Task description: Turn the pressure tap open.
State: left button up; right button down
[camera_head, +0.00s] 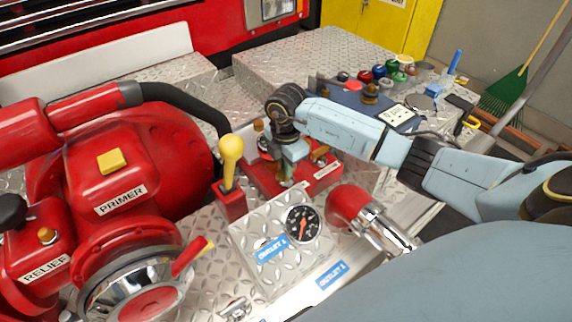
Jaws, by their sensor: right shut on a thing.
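My right gripper (287,178) points down over a low red box (262,181) in the middle of the head view. It is shut on a small part there, which appears to be the pressure tap; the fingers hide most of it, so I cannot tell how far it is turned. A white label (327,169) on the box's front is too small to read surely. A brass knob (259,126) shows just left of my wrist. My left gripper is out of view.
A yellow-knobbed lever (231,152) stands close left of the red box. A round gauge (302,223) and a red-and-chrome outlet (349,208) are in front. The red pump with its primer button (111,161) fills the left. Coloured caps (379,71) lie behind my arm.

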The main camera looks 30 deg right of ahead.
jog(key=n, duration=0.4)
jog(key=shift+d, duration=0.1)
jog(key=n, duration=0.5)
jog(key=shift+b, duration=0.3)
jog(key=n+b, duration=0.1)
jog(key=n, duration=0.3)
jog(key=shift+n, duration=0.3)
jog(key=shift+r+n+b, duration=0.1)
jog(key=shift+n+b, duration=0.45)
jog(key=shift+n, duration=1.55)
jog(key=c, duration=1.8)
grip_release()
jog(key=shift+o, duration=0.2)
